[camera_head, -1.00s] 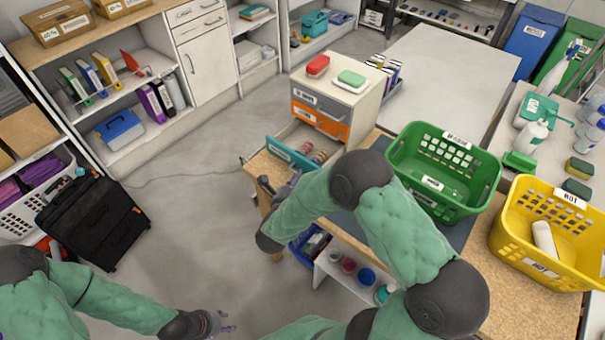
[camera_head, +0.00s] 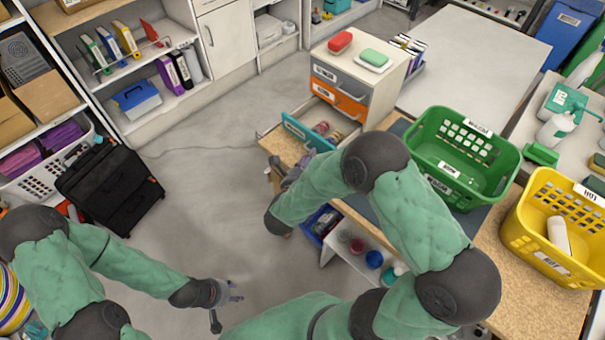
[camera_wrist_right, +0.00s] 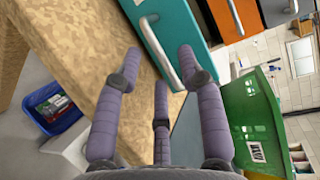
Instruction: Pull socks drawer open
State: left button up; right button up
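The teal drawer (camera_head: 307,132) at the bottom of the small drawer unit (camera_head: 385,85) stands partly open. Several rolled socks (camera_head: 322,127) show inside it; its label is too small to read. My right gripper (camera_wrist_right: 160,54) is open in the right wrist view. Its fingertips are apart on either side of the drawer's pale handle (camera_wrist_right: 157,48), with no visible grip on it. In the head view my right gripper (camera_head: 292,174) is just in front of the drawer, partly hidden by my arm. My left gripper (camera_head: 236,291) hangs over bare floor, empty, fingers apart.
A wooden tabletop (camera_wrist_right: 75,60) lies beside the drawer. A green basket (camera_head: 462,160) and a yellow basket (camera_head: 555,225) stand to the right. A blue bin (camera_head: 320,224) sits below the table edge. A black case (camera_head: 110,190) stands at left; the middle floor is clear.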

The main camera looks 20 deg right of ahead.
jog(key=v, duration=1)
jog(key=shift+s, duration=0.2)
jog(key=shift+w+a+f, duration=0.1)
jog(key=w+a+f+n+g+y, duration=0.1)
jog(key=a+f+n+y, duration=0.1)
jog(key=f+n+y, duration=0.4)
jog(key=w+a+f+n+g+y, duration=0.2)
jog(key=f+n+y, duration=0.1)
jog(key=f+n, duration=0.5)
jog(key=s+a+f+n+g+y, duration=0.2)
jog(key=s+f+n+g+y, duration=0.1)
jog(key=s, duration=0.5)
jog(key=s+a+f+n+g+y, duration=0.3)
jog(key=s+f+n+g, duration=0.1)
jog(key=s+f+n, duration=0.4)
jog(key=shift+g+p, duration=0.4)
jog(key=shift+p, duration=0.05)
